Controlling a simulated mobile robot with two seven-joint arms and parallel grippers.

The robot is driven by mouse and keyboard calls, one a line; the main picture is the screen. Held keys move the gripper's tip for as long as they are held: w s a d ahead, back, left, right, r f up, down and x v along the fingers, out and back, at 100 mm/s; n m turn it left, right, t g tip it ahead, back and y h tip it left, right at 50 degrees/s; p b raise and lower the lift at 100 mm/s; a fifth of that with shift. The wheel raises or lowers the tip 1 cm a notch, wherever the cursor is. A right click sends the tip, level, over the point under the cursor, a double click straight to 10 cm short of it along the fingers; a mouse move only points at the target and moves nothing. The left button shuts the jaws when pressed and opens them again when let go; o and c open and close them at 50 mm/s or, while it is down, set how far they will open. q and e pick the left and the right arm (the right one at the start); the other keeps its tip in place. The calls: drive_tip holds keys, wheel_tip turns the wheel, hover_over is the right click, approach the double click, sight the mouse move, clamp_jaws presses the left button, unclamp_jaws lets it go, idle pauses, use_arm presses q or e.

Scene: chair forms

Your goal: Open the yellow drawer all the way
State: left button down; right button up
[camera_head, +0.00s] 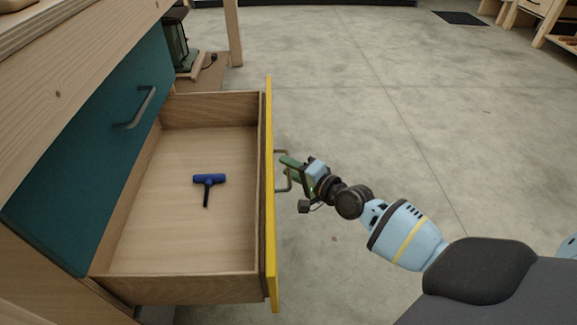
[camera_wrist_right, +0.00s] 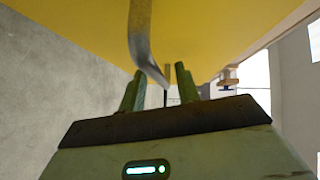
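The yellow drawer front (camera_head: 270,230) stands far out from the bench, with the wooden drawer box (camera_head: 145,235) exposed behind it. Its grey handle (camera_head: 284,188) is on the outer face and also shows in the right wrist view (camera_wrist_right: 143,40). My right gripper (camera_head: 291,163) is at this handle. In the right wrist view its two green fingers (camera_wrist_right: 158,88) are apart, with the handle bar reaching between them and a gap showing. Whether a finger touches the bar is unclear. My left gripper is not in view.
A blue T-shaped tool (camera_head: 208,181) lies in the drawer. A teal drawer front (camera_head: 90,150) with a dark handle is shut on the left, under the wooden worktop (camera_head: 60,75). The concrete floor (camera_head: 370,110) right of the drawer is clear. A dark mat (camera_head: 459,18) lies far off.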

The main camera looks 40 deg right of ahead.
drive_tip(key=p+v, duration=0.2)
drive_tip(key=v, duration=0.5)
drive_tip(key=shift+r, duration=0.1)
idle(0.4)
